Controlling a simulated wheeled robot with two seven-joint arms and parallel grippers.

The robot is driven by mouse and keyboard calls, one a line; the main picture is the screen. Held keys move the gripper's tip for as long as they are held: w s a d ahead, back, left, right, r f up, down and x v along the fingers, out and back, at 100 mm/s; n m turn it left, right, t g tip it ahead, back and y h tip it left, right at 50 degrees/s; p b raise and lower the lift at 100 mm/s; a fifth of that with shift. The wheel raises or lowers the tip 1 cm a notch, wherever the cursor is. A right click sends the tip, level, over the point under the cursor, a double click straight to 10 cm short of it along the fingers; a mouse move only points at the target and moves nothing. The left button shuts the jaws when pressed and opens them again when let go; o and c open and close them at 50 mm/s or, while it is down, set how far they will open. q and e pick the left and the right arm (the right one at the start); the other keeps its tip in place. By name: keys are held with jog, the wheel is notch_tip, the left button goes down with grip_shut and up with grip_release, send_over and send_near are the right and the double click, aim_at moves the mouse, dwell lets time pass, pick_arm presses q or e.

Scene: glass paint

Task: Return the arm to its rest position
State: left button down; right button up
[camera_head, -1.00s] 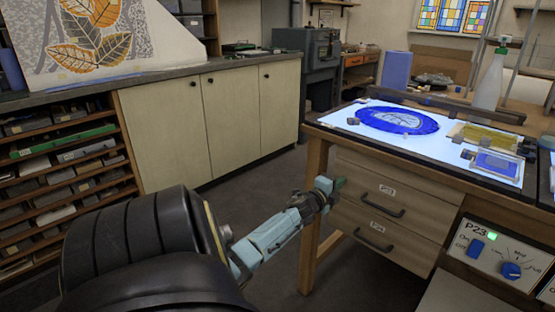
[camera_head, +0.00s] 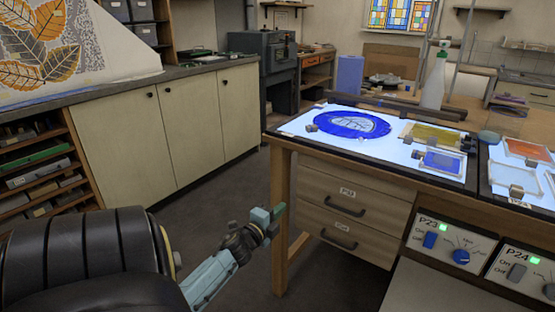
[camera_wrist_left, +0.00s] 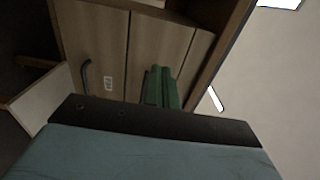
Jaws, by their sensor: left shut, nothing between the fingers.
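My left arm comes in from the lower left of the head view. Its gripper (camera_head: 271,217) is shut and empty, in the air in front of the work table's front left leg. In the left wrist view the green fingers (camera_wrist_left: 161,88) are together, with drawer fronts (camera_wrist_left: 138,50) behind them. My right gripper is not in view.
Drawers (camera_head: 340,205) and a control panel (camera_head: 450,240) sit below. Cabinets (camera_head: 170,120) stand left. The floor between is open.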

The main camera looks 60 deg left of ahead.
pick_arm(q)
jog(key=shift+s+d, duration=0.1)
jog(key=shift+s, duration=0.2)
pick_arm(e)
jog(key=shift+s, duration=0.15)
